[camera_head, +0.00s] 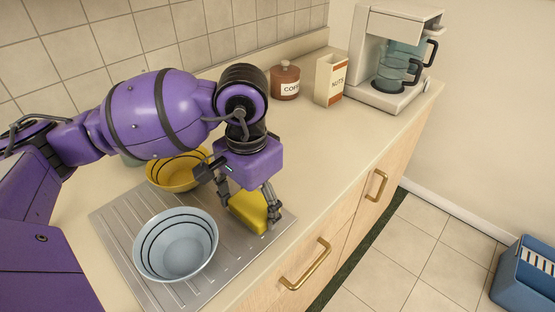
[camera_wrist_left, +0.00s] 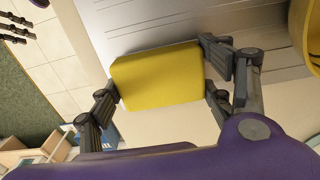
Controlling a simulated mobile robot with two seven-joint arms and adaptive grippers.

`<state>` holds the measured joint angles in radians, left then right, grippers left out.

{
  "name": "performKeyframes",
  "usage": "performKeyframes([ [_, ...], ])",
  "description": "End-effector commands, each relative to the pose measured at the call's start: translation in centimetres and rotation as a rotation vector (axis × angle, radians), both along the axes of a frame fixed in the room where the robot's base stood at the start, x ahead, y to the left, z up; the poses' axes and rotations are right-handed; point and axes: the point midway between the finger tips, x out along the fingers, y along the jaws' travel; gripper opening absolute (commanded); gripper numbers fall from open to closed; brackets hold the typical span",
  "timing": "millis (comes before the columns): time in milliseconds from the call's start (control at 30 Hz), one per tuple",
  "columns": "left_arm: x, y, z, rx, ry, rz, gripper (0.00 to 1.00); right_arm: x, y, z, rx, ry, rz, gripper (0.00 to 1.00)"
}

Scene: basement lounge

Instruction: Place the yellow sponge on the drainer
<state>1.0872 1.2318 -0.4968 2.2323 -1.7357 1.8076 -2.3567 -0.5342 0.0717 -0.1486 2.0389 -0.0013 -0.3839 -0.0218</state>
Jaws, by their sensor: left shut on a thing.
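The yellow sponge (camera_head: 247,211) is between the fingers of my left gripper (camera_head: 250,212), which is shut on it. In the left wrist view the sponge (camera_wrist_left: 158,77) spans the gap between the fingers of the gripper (camera_wrist_left: 160,88). The metal drainer (camera_head: 118,222) is a ridged grey tray on the counter. The sponge is over or at its right end; I cannot tell whether it touches the surface. The drainer's ridges also show behind the sponge in the left wrist view (camera_wrist_left: 150,22).
A light blue bowl (camera_head: 177,250) stands on the drainer's front part. A yellow bowl (camera_head: 172,178) stands behind it, partly hidden by my arm. A coffee canister (camera_head: 285,84), a nuts box (camera_head: 328,82) and a coffee maker (camera_head: 385,75) stand farther back. The counter's right-hand middle (camera_head: 325,130) is clear.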

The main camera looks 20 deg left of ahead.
Motion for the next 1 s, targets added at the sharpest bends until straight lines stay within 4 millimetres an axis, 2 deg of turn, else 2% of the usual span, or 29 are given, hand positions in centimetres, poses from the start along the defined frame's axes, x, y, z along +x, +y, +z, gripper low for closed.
performKeyframes([
  [200,0.0,0.0,-0.6,0.0,0.003,0.001,0.49,-1.0,-0.1,-0.7,-0.002,0.019,-0.003,0.4],
  [233,0.0,0.0,-0.5,0.0,0.003,0.001,0.76,-1.0,-0.1,-0.7,-0.002,0.019,-0.003,0.4],
  [367,0.0,0.0,-0.4,0.001,0.002,0.001,0.92,-1.1,-0.1,-0.6,-0.002,0.02,-0.003,0.4],
  [767,0.0,0.0,-0.1,0.0,0.001,0.001,0.92,-0.1,0.0,-0.1,0.001,0.002,0.001,0.4],
  [867,0.1,0.0,0.8,0.0,-0.003,0.001,0.92,0.3,0.1,0.2,0.0,-0.006,0.002,0.4],
  [1000,0.1,0.0,3.5,0.0,-0.006,0.0,0.92,0.4,0.1,0.1,0.0,-0.007,0.002,0.4],
])
